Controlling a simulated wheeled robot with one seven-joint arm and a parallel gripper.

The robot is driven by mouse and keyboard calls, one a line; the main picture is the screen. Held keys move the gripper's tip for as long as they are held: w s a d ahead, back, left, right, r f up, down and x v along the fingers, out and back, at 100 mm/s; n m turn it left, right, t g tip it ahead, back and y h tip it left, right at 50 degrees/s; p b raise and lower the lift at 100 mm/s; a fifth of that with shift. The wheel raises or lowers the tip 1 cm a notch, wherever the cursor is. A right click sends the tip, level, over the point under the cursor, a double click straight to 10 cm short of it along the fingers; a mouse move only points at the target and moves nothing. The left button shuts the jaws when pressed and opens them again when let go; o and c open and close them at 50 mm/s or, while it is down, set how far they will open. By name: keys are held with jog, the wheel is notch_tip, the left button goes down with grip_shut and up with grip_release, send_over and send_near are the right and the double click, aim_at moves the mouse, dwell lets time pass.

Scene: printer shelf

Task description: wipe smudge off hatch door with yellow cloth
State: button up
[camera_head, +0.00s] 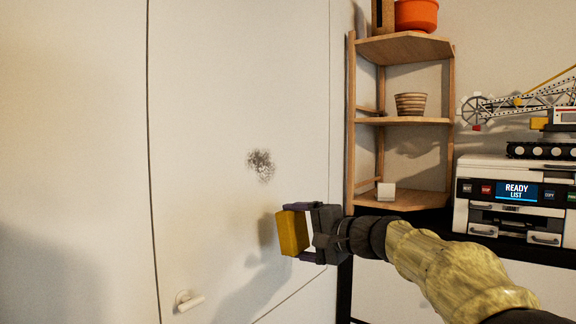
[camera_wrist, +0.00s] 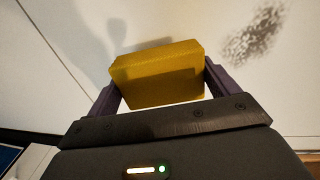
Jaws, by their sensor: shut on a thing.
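The hatch door (camera_head: 200,110) is a pale upright panel with thin dark seams. A dark speckled smudge (camera_head: 261,165) is on it, and it also shows at the upper right of the wrist view (camera_wrist: 253,35). My gripper (camera_head: 296,232) is shut on the yellow cloth (camera_head: 292,233), which looks like a thick block. In the wrist view the cloth (camera_wrist: 158,75) sits between both fingers. The cloth is below and slightly right of the smudge in the head view and does not cover it. I cannot tell whether it touches the door.
A small white handle (camera_head: 188,301) sticks out low on the door. Right of the door, a wooden corner shelf (camera_head: 403,47) holds an orange pot (camera_head: 416,15), a striped bowl (camera_head: 410,104) and a white block (camera_head: 386,191). A printer (camera_head: 512,200) with a crane model (camera_head: 530,110) stands further right.

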jog(key=y+p, duration=0.2)
send_near(257, 169)
jog(key=s+a, duration=0.1)
jog(key=s, duration=0.3)
jog(key=shift+a+n, duration=0.1)
jog(key=shift+n, duration=0.4)
jog(key=shift+w+a, duration=0.1)
jog(key=shift+p+x, duration=2.05)
jog(key=shift+x, duration=0.9)
jog(key=shift+x, duration=0.95)
jog(key=shift+w+d+p, duration=0.35)
jog(key=shift+w+d, duration=0.9)
jog(key=shift+w, duration=0.2)
